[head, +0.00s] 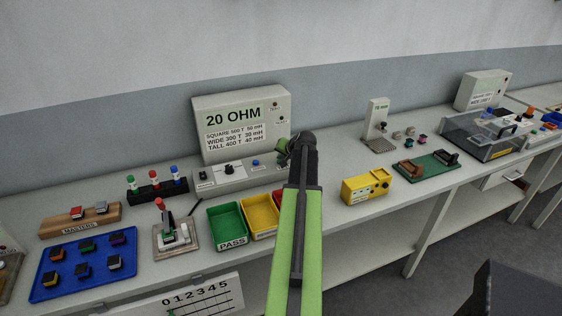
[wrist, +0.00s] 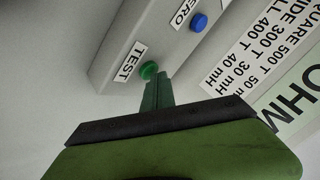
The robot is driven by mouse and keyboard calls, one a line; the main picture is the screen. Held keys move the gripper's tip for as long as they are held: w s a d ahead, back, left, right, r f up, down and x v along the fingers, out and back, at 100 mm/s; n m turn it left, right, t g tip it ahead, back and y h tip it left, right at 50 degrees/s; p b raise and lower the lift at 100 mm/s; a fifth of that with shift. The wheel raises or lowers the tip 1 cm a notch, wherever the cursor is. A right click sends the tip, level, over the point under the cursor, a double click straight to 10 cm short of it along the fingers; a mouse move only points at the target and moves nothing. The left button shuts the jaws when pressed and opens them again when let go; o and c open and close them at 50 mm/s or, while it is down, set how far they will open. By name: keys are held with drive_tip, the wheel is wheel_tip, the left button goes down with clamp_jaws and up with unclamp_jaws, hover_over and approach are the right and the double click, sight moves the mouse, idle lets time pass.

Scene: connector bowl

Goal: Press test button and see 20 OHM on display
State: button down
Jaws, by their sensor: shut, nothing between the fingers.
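The meter (head: 240,102) stands upright at the back of the bench, and its green display (head: 233,115) reads "20 OHM". Part of the display also shows in the wrist view (wrist: 300,100). The green test button (wrist: 148,70) sits beside a "TEST" label on the meter's front box (wrist: 165,35). My gripper (wrist: 155,82) is shut and empty, with its green tips right at the button's edge; I cannot tell whether they press it. In the head view my gripper (head: 284,148) is at the right end of the front box, and my arm hides the button.
A blue zero button (wrist: 199,22) is close by. Below the meter are a green PASS tray (head: 228,243) and a yellow tray (head: 247,232). A yellow box (head: 358,192) stands to the right. A switch fixture (head: 175,235) and blue parts tray (head: 50,283) are left.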

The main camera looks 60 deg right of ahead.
idle(0.4)
drive_tip(key=shift+r+p, duration=0.9)
drive_tip(key=shift+p, duration=0.1)
wheel_tip(320, 180, up, 5)
drive_tip(key=p, duration=0.5)
